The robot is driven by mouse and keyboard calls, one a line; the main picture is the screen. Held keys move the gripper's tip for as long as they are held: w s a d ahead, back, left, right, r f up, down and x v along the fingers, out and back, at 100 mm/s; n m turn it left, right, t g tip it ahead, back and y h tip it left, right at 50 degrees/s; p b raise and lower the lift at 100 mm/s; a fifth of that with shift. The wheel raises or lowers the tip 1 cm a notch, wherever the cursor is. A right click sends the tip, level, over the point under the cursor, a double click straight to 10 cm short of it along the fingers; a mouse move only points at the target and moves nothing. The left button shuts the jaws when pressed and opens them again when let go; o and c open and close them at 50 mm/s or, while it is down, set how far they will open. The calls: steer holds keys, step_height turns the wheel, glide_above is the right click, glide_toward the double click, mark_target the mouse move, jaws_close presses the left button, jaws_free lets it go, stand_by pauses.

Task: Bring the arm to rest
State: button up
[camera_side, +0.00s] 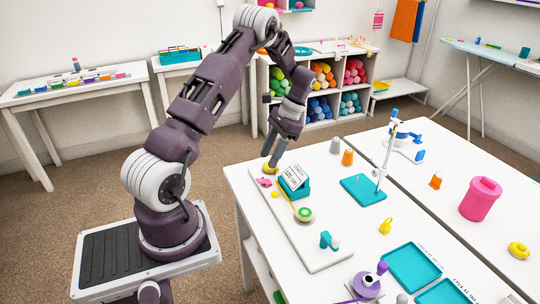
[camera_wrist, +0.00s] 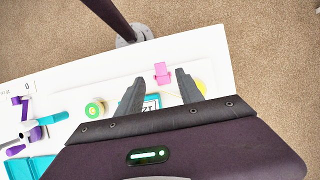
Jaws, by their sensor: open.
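My gripper (camera_side: 271,150) hangs over the near left edge of the white table (camera_side: 236,180), fingers pointing down and spread apart. In the wrist view my gripper (camera_wrist: 160,82) shows both dark fingers apart, with nothing held between them. Below it are a teal stand with a white card (camera_side: 294,178), a small pink piece (camera_side: 264,182) and a yellow round piece (camera_side: 269,169). The fingertips look close to the yellow piece in the side view; I cannot tell the exact gap. The wrist view shows the pink piece (camera_wrist: 161,72) beyond the fingers.
A green-and-yellow tape roll (camera_side: 304,214) lies on the white board below my gripper.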

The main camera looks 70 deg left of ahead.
steer(key=s+d+r+t+y, duration=0.15)
steer(key=d+r+t, duration=0.35)
steer(key=d+r, duration=1.3)
steer(key=s+d+r+t, duration=0.2)
steer(key=s+d, duration=0.3)
steer(key=s, duration=0.2)
steer(key=s+d+r+t+h, duration=0.1)
steer(key=s+d+r+t, duration=0.1)
steer(key=s+d, duration=0.3)
steer(key=shift+s+r+t, duration=0.25)
steer(key=shift+s+t, duration=0.55)
steer(key=shift+s, duration=0.4)
